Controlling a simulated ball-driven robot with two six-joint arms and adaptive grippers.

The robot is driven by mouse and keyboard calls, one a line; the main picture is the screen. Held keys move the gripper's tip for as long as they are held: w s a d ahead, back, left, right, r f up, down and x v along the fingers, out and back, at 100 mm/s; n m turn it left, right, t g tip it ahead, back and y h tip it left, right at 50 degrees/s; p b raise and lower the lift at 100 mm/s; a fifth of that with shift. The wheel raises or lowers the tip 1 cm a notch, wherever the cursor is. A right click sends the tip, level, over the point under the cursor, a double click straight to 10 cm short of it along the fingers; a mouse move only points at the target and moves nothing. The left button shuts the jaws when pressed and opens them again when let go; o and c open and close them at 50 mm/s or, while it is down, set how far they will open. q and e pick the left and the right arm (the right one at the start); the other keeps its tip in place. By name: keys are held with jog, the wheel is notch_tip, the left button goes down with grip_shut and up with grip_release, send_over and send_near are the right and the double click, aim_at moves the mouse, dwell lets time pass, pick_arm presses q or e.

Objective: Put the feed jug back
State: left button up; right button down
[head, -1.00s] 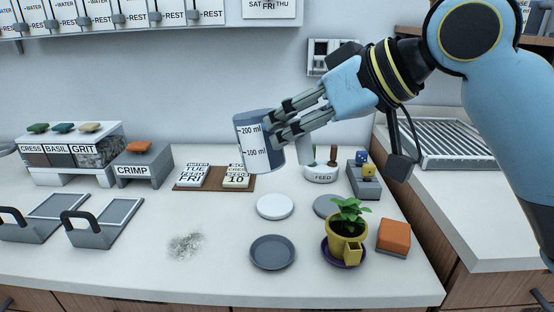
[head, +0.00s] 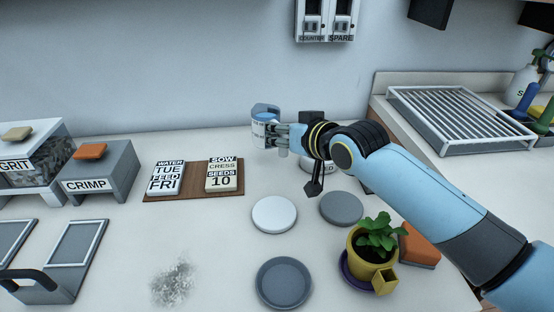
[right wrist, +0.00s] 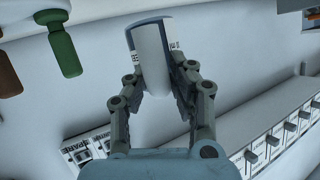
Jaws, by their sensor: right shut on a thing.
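The feed jug, a grey-blue measuring cup with a white label, is in the head view (head: 263,118) at the back of the counter, and fills the middle of the right wrist view (right wrist: 152,58). My right gripper (head: 276,132) is shut on its side; the fingers flank the jug in the wrist view (right wrist: 155,88). I cannot tell whether its base touches the counter. The white FEED holder (head: 318,166) stands to the right, mostly hidden behind my right wrist. My left gripper is not in view.
A yellow potted plant (head: 371,245) stands front right beside an orange block (head: 419,245). A white disc (head: 274,214), a grey disc (head: 341,208) and a grey dish (head: 284,282) lie nearby. The brown board (head: 192,192) with date cards is at left.

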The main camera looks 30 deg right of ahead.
aim_at(287, 156)
notch_tip(287, 156, down, 3)
jog(key=shift+s+r, duration=0.1)
notch_tip(287, 156, down, 3)
jog(key=shift+f+b, duration=0.1)
jog(key=shift+b, duration=0.4)
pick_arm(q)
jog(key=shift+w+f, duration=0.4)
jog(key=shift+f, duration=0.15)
pick_arm(e)
jog(key=shift+f, duration=0.1)
jog(key=c, duration=1.2)
grip_release()
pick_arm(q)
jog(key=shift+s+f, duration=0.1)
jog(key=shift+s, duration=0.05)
pick_arm(e)
jog(key=shift+o, duration=0.2)
